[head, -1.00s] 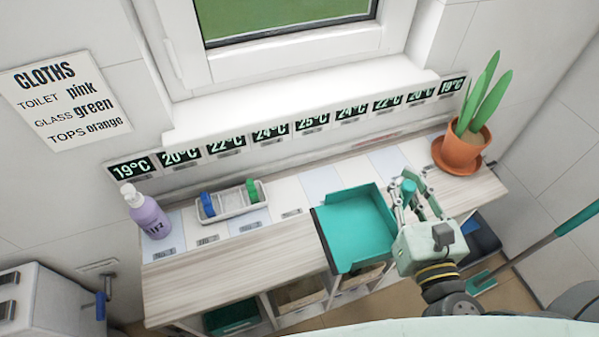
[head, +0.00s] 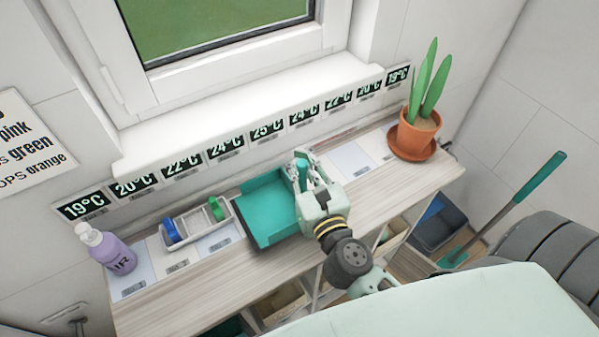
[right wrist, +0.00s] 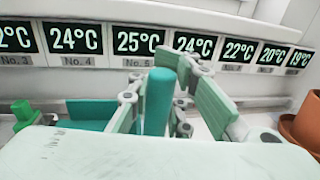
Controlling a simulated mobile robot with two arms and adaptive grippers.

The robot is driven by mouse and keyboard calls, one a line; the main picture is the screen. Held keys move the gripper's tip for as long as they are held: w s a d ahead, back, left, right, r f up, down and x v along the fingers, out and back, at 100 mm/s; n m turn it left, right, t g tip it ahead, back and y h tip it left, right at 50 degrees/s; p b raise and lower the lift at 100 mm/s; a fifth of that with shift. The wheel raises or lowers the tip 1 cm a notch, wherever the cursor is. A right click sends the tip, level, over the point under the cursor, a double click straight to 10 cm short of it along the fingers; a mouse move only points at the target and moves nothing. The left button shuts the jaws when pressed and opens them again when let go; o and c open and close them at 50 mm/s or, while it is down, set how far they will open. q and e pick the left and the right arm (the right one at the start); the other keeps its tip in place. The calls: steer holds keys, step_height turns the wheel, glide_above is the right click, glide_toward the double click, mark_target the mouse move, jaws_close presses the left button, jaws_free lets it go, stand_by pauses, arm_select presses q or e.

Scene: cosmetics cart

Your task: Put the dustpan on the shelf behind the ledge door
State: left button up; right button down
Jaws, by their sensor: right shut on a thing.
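The teal dustpan (head: 266,212) is over the wooden ledge top (head: 200,283), just right of the small white tray. Whether it touches the ledge top is unclear. My right gripper (head: 303,172) is shut on the dustpan's upright handle, which stands between the fingers in the right wrist view (right wrist: 158,100). Part of the pan's right side is hidden by the gripper. Open compartments show under the ledge; I cannot make out a ledge door. My left gripper is not in view.
A purple pump bottle (head: 107,248) and a white tray (head: 196,228) with blue and green items stand left on the ledge. A potted plant (head: 417,135) stands at its right end. The ledge between gripper and plant is clear. A teal-handled tool (head: 515,200) leans at the right.

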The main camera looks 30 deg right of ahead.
mark_target(304, 184)
steer(key=shift+f+b, duration=0.7)
steer(key=shift+f, duration=1.2)
steer(key=shift+f, duration=0.15)
steer(key=c, duration=1.6)
jaws_free()
